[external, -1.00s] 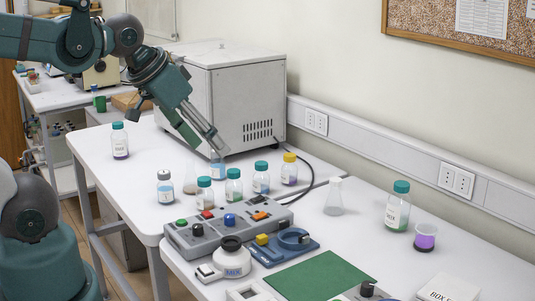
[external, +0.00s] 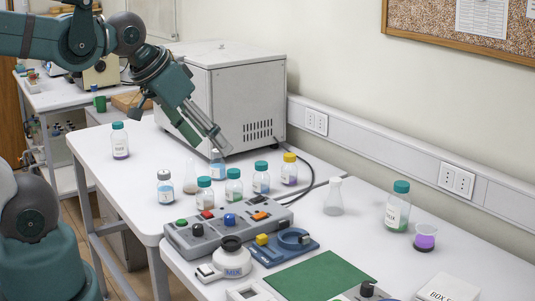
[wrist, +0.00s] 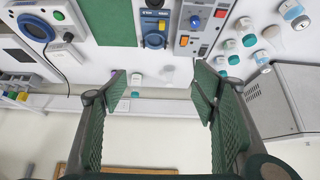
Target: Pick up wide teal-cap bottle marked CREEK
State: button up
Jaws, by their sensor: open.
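Several teal-cap bottles stand on the white benches, and I cannot read the name CREEK on any of them. The widest teal-cap bottle (external: 397,210) stands upright on the right bench, with a pale green liquid and a white label. Smaller teal-cap bottles stand near the middle: one (external: 204,195), another (external: 234,187) and a third (external: 261,178). A taller teal-cap bottle (external: 120,141) with dark contents stands at the left. My gripper (external: 222,147) is above the left bench, near the grey box, well left of the widest bottle. In the wrist view my gripper (wrist: 161,92) is open and empty.
A blue-liquid bottle (external: 217,165) stands just below my gripper. The grey box (external: 240,95) rises behind. A control panel (external: 227,229) and a green mat (external: 320,277) lie in front.

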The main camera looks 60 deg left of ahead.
jog(key=w, duration=0.1)
jog(key=n+g+h, duration=0.3)
jog(key=n, duration=1.7)
send_over(394, 193)
jog(key=s+a, duration=0.4)
jog(key=s, duration=0.6)
notch_tip(394, 193, down, 8)
jog(key=f, duration=0.1)
jog(key=w+d+f+n, duration=0.1)
jog(key=w+f+n, duration=0.1)
jog(key=w+f, duration=0.1)
jog(key=w+d+f+n, duration=0.1)
jog(key=w+f+n, duration=0.1)
jog(key=w+f, duration=0.1)
jog(key=w+f+n+g, duration=0.1)
jog(key=w+f+n, duration=0.1)
jog(key=w+f, duration=0.1)
jog(key=shift+w+d+f+b, duration=0.1)
jog(key=shift+d+f+b, duration=0.3)
jog(key=shift+f, duration=0.35)
jog(key=shift+w+d+f, duration=0.1)
jog(key=shift+w+f, duration=0.15)
jog(key=shift+f, duration=0.25)
jog(key=shift+x, duration=1.3)
